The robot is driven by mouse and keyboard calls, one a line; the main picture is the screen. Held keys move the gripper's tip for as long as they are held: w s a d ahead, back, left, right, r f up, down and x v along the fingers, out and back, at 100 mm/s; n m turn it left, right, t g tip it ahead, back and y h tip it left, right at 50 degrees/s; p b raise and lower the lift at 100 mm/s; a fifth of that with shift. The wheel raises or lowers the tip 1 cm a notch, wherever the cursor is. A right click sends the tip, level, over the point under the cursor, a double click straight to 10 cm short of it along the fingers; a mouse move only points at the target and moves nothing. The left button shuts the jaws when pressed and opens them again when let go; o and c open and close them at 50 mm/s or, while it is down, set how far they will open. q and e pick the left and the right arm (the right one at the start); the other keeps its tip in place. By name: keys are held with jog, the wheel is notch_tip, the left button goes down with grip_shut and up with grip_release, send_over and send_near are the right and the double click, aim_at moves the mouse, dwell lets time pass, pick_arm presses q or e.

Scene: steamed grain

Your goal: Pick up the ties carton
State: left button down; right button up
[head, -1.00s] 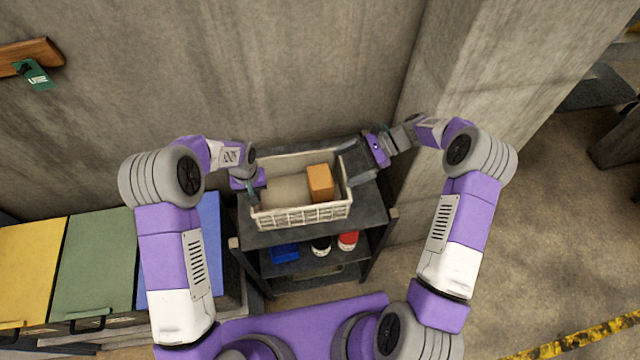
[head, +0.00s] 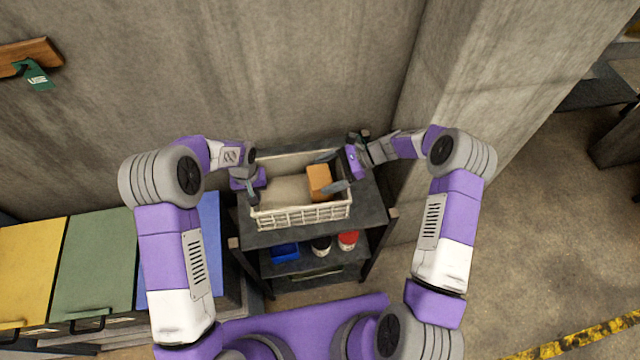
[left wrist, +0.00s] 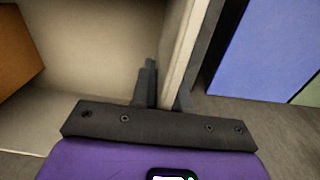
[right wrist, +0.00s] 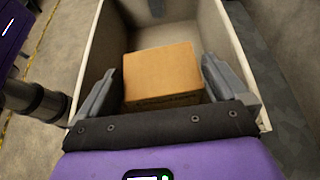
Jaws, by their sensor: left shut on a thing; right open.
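The ties carton, an orange-brown box (head: 319,181), sits inside the right part of a white basket (head: 300,216) on the dark shelf unit. It also shows in the right wrist view (right wrist: 163,72). My right gripper (head: 328,172) is open, its fingers over the basket with one on each side of the carton. In the right wrist view its fingers (right wrist: 165,88) appear apart from the carton's sides. My left gripper (head: 254,189) is shut on the basket's left wall, which runs between its fingers in the left wrist view (left wrist: 165,85). The carton's edge (left wrist: 14,50) shows there too.
The basket stands on the top of a dark shelf unit (head: 375,206). A blue tray (head: 285,252), a dark-topped tub (head: 320,246) and a red-topped tub (head: 348,240) are on the lower shelf. Yellow, green and blue bins stand at left.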

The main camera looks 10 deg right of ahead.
jog(key=c, duration=1.3)
pick_arm(q)
jog(key=c, duration=1.1)
grip_release()
jog(key=shift+o, duration=0.2)
pick_arm(e)
notch_tip(320, 180, up, 10)
pick_arm(q)
jog(key=shift+r, duration=0.15)
notch_tip(320, 180, up, 12)
jog(key=shift+f, duration=0.1)
